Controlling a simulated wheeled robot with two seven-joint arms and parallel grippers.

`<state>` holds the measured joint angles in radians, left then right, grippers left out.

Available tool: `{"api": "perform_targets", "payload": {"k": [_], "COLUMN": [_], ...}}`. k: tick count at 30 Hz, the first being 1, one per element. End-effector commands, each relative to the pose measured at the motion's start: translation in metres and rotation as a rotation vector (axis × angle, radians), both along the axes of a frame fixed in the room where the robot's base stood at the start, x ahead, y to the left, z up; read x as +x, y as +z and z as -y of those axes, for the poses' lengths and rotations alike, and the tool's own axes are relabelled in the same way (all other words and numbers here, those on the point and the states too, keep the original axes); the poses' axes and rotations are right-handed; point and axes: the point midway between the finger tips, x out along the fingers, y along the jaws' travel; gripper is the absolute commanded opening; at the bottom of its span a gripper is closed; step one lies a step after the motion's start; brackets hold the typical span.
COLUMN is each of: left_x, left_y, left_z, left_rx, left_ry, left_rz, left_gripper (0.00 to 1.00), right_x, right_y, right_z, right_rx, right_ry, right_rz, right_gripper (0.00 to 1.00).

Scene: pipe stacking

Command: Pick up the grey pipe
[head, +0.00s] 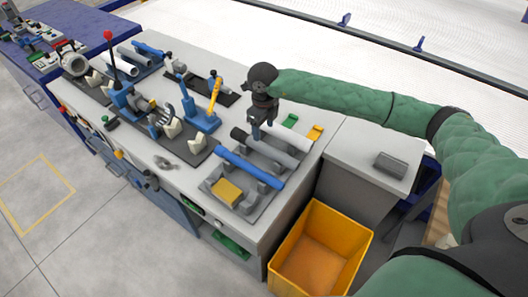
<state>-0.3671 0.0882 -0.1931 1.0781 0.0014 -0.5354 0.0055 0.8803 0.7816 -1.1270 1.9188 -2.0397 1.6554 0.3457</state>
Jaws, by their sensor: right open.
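A light grey pipe (291,139) lies slanting on the rack at the right end of the workbench. A darker grey pipe (268,152) lies beside it, with a near-black end at its upper left. A blue pipe (248,167) lies in front of these. My right gripper (258,134) points down over the upper-left part of the grey pipes. Its jaws are open, with nothing seen held. Its fingers cover part of the pipes, and I cannot tell whether they touch. My left gripper is not in view.
The pipe rack (222,199) carries a yellow block (227,191). Blue and yellow clamp tools (203,120) stand left of my right gripper. An orange bin (318,252) stands below the bench's right end. A grey block (390,163) lies on the side table (352,149).

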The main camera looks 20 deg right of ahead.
Motion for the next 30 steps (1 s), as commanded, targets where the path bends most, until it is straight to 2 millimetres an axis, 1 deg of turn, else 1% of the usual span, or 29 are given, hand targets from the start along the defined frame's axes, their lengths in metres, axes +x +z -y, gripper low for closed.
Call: {"api": "perform_targets", "payload": {"k": [1,3,6,8,11,16,20,22,26,30], "left_x": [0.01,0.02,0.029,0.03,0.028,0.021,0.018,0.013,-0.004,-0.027], "left_y": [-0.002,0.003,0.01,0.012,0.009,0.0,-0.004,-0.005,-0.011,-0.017], "left_z": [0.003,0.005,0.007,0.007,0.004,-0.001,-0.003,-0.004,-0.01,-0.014], "left_rx": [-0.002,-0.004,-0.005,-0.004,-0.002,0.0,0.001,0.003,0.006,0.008], "left_ry": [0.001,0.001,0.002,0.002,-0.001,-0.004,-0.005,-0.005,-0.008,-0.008], "left_rz": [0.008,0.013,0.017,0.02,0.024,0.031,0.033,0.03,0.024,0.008], "left_gripper": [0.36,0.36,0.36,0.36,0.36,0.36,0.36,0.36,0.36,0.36], "right_x": [0.0,0.0,0.0,0.0,-0.001,0.0,-0.001,-0.001,-0.001,-0.002], "right_y": [-0.011,-0.017,-0.021,-0.024,-0.03,-0.043,-0.047,-0.049,-0.057,-0.069], "right_z": [0.0,0.0,0.0,0.0,0.0,0.0,0.0,0.0,0.001,0.002], "right_rx": [0.0,0.0,0.0,-0.001,0.0,-0.001,0.0,0.0,0.0,0.0], "right_ry": [0.0,0.0,0.0,0.0,0.0,0.0,0.0,0.0,-0.001,0.0], "right_rz": [0.0,0.0,0.0,-0.001,-0.003,-0.001,-0.001,-0.001,-0.002,-0.003], "right_gripper": [0.62,0.62,0.62,0.62,0.62,0.62,0.62,0.62,0.62,0.62]}}
